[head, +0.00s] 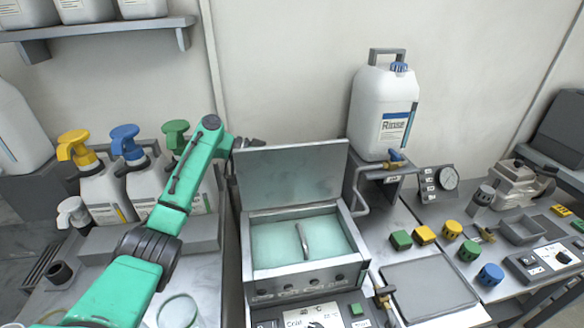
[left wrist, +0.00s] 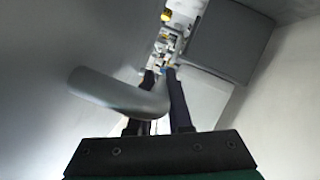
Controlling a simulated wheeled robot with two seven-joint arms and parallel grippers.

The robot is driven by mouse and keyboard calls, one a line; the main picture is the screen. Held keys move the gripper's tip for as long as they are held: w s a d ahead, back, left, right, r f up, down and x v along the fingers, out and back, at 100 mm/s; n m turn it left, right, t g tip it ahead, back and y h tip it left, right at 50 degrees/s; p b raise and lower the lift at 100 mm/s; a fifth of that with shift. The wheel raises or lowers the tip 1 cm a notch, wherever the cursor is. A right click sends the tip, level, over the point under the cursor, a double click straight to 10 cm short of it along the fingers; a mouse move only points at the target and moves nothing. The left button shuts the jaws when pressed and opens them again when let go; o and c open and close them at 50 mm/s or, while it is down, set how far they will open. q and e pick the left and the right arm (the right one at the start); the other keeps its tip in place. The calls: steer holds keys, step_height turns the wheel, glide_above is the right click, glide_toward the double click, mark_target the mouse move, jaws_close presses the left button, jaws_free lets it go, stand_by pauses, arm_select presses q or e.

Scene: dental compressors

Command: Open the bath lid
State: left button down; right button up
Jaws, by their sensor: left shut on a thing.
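The bath (head: 307,271) is a grey metal box with pale green liquid inside and a curved grey bar standing in it. Its lid (head: 290,176) stands up, roughly upright, at the back of the bath, so the bath is open. My left arm reaches in from the left, and my left gripper (head: 247,143) is at the lid's upper left edge, partly hidden behind it. In the left wrist view my left gripper (left wrist: 164,75) is shut on a curved grey handle (left wrist: 118,94), which I take as the lid's handle. My right gripper is not in view.
A white Rinse jug (head: 382,112) stands on a raised stand right of the lid. Pump bottles (head: 103,190) stand left of the bath, beside my arm.

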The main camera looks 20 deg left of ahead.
arm_select(q)
steer(key=shift+f, duration=0.15)
steer(key=c, duration=0.8)
jaws_free()
steer(key=shift+c, duration=0.2)
step_height(320, 180, up, 9)
steer(key=shift+f+b, duration=0.15)
steer(key=shift+b, duration=0.85)
step_height(320, 180, up, 11)
steer(key=shift+r, duration=0.2)
steer(key=shift+f, duration=0.1)
